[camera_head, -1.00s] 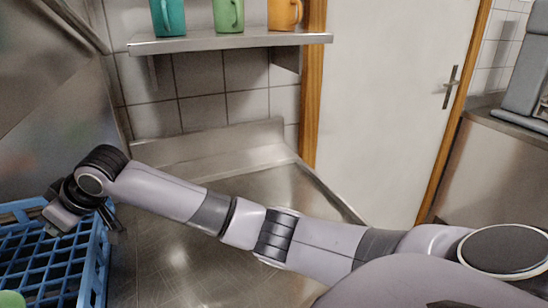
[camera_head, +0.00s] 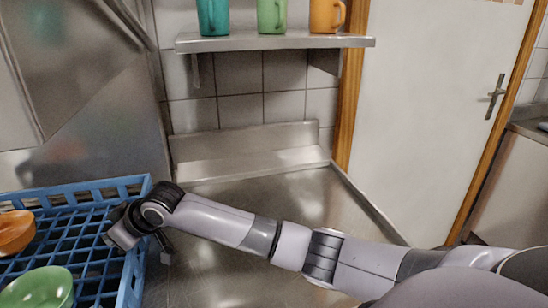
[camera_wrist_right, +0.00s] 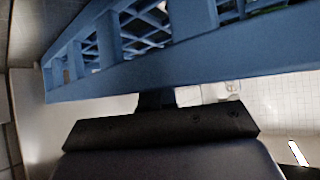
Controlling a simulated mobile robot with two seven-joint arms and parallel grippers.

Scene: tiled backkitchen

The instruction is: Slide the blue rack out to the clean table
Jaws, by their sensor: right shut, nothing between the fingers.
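The blue rack (camera_head: 82,192) is a lattice crate at the left of the head view, cut off by the picture edge. An orange bowl (camera_head: 15,232) and a green bowl (camera_head: 40,288) are in it. My right gripper (camera_head: 150,238) is at the rack's right wall, near the far corner. In the right wrist view the rack's blue wall (camera_wrist_right: 190,66) spans the upper part, just beyond the shut, empty fingers (camera_wrist_right: 155,100). I cannot tell whether they touch the wall. The steel clean table (camera_head: 260,205) lies to the rack's right. My left gripper is not in view.
A steel wall shelf (camera_head: 270,42) holds a teal mug (camera_head: 213,16), a green mug (camera_head: 271,15) and an orange mug (camera_head: 325,15). A steel panel (camera_head: 85,110) rises behind the rack. The table behind my right arm is bare. A white door (camera_head: 430,120) stands right.

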